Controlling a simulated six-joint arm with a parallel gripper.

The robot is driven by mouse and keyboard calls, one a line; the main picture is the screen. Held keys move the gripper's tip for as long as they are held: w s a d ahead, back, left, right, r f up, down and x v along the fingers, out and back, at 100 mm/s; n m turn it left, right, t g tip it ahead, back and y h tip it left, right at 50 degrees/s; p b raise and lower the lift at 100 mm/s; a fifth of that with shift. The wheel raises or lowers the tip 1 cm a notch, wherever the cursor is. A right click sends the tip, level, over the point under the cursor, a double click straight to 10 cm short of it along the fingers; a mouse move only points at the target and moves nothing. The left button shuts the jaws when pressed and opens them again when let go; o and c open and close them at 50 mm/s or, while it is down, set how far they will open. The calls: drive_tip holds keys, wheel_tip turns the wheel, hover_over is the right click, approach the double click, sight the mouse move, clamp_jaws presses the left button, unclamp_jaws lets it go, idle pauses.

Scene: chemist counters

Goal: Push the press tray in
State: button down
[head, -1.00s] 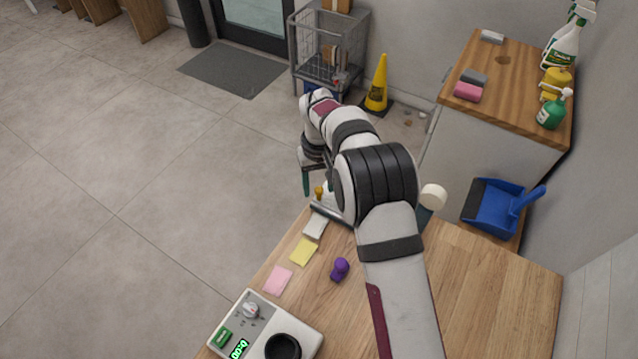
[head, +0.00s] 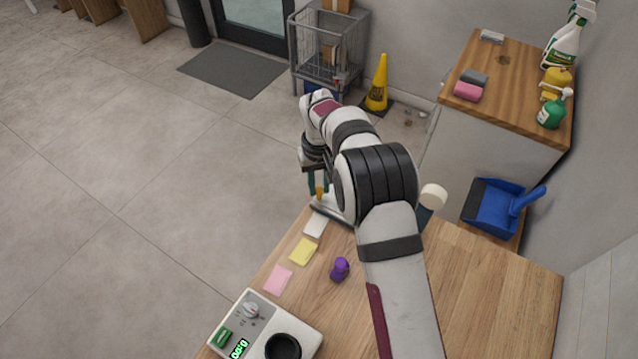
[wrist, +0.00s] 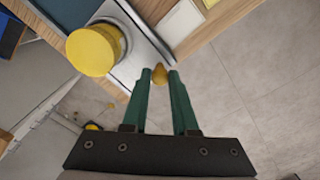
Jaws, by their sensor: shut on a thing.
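A small gold knob (wrist: 159,75) stands at the edge of a pale metal press base (wrist: 125,68), which carries a round yellow block (wrist: 93,50) in the wrist view. My gripper (wrist: 159,72) has its two green fingers on either side of the knob, shut on it. In the head view my gripper (head: 318,184) is at the far corner of the wooden counter, with the knob (head: 319,194) between the fingers. The pale tray part (head: 331,204) shows just below it. My arm hides most of the press there, so I cannot tell how far out the tray is.
The wooden counter (head: 490,290) holds white, yellow (head: 303,251) and pink (head: 278,281) notes, a purple object (head: 340,269) and a scale-like device (head: 262,325). A second counter (head: 520,85) with bottles and sponges stands at the right. The floor left of the counter is clear.

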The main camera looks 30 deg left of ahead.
idle(0.9)
drive_tip(key=d, duration=1)
drive_tip(key=shift+d, duration=0.25)
drive_tip(key=c, duration=0.7)
unclamp_jaws()
wheel_tip(320, 180, up, 16)
drive_tip(key=shift+f, duration=0.1)
